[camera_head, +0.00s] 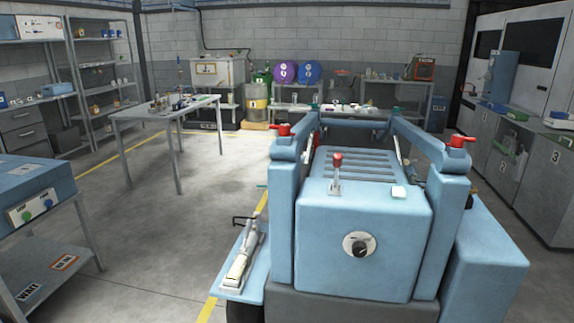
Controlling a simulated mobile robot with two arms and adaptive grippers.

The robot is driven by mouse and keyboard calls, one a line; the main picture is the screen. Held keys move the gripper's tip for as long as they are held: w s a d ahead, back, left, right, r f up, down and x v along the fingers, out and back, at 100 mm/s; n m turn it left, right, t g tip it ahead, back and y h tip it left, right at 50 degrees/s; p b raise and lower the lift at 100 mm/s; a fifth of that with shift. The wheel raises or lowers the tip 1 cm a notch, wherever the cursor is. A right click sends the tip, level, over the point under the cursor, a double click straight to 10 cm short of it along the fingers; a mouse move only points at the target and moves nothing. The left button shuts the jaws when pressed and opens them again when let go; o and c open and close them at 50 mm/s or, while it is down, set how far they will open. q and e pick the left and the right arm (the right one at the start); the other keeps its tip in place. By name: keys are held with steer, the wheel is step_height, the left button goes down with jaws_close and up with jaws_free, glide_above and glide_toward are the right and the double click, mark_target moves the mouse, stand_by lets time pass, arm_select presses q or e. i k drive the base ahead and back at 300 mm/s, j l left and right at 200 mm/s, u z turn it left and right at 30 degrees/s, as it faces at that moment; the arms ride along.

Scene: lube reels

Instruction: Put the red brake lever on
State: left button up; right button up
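A lever with a red knob (337,160) stands upright on a metal stem on top of the blue machine (365,235) in front of me. A red handle (283,130) sits on top of the machine's left post, and another red handle (460,140) sits on the right post. I cannot tell from this view which of these is the brake lever or which position each is in. Neither of my grippers is in view.
A grey metal tool (243,258) lies on the machine's left side shelf. A black dial (359,245) is on its front. A blue-topped workstation (35,190) stands at left, a metal table (165,110) behind. The floor between is clear. Grey cabinets (510,165) line the right.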

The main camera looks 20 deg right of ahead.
mark_target(337, 172)
steer(key=l+u, duration=0.15)
steer(key=l, duration=0.25)
steer(key=l+u, duration=0.2)
steer(key=l, duration=0.2)
steer(key=k+l+u, duration=0.15)
steer(key=l, duration=0.25)
steer(key=l+u, duration=0.2)
steer(key=l, duration=0.2)
steer(key=k+l+u, duration=0.15)
steer(key=l, duration=0.25)
steer(key=k+l+u, duration=0.2)
steer(key=l, duration=0.15)
steer(key=k+l, duration=0.15)
steer(key=l, duration=0.2)
steer(key=k+l, duration=0.15)
steer(key=l, duration=0.25)
steer(key=k+l, duration=0.15)
steer(key=l, duration=0.2)
steer(key=k+l, duration=0.15)
steer(key=l, duration=0.25)
steer(key=k+l, duration=0.1)
steer(key=l, duration=0.25)
steer(key=u, duration=0.05)
